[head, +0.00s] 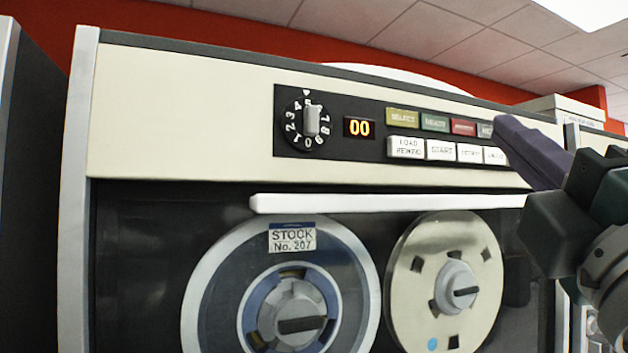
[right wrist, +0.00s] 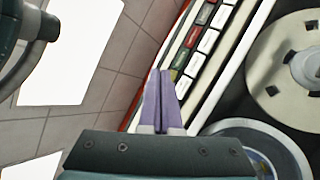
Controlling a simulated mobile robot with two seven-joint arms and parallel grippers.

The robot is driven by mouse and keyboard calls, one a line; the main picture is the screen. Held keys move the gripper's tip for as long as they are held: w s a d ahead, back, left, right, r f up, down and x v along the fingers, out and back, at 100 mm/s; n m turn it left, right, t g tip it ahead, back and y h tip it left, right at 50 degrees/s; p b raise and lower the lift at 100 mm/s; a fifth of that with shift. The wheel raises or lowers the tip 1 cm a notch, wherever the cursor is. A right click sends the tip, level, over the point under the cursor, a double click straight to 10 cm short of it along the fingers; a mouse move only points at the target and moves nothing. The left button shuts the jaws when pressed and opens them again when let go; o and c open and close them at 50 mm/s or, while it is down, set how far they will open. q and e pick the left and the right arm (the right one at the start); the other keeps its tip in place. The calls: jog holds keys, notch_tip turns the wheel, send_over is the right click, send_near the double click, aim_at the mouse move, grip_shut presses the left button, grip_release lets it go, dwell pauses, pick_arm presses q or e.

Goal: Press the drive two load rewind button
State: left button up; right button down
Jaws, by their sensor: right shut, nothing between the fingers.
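The load rewind button (head: 407,147) is the leftmost white button in the lower row of the tape drive's control panel (head: 347,108). In the right wrist view the nearest white button (right wrist: 183,87) lies just right of the fingers, partly hidden by them. My right gripper (head: 503,124) comes in from the right in the head view, its purple fingers shut and empty. Its tips overlap the panel's right end, to the right of the load rewind button. In the right wrist view the closed fingers (right wrist: 160,76) point toward the panel. I cannot tell how far they are from its face.
A START button (head: 440,150) and other white buttons sit to the right, with coloured indicators (head: 402,118) above. A dial (head: 310,121) and a "00" display (head: 359,128) are left. Below, a white bar (head: 380,202) runs above two tape reels (head: 445,275).

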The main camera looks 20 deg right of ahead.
aim_at(406, 148)
jog(key=shift+a+r+n+t+y, duration=0.3)
jog(key=shift+r+n+t+y, duration=0.05)
jog(key=shift+n+t+y, duration=0.25)
jog(key=w, duration=0.8)
jog(key=shift+w+a+b, duration=0.3)
jog(key=shift+w+a, duration=0.05)
dwell(0.4)
dwell(0.9)
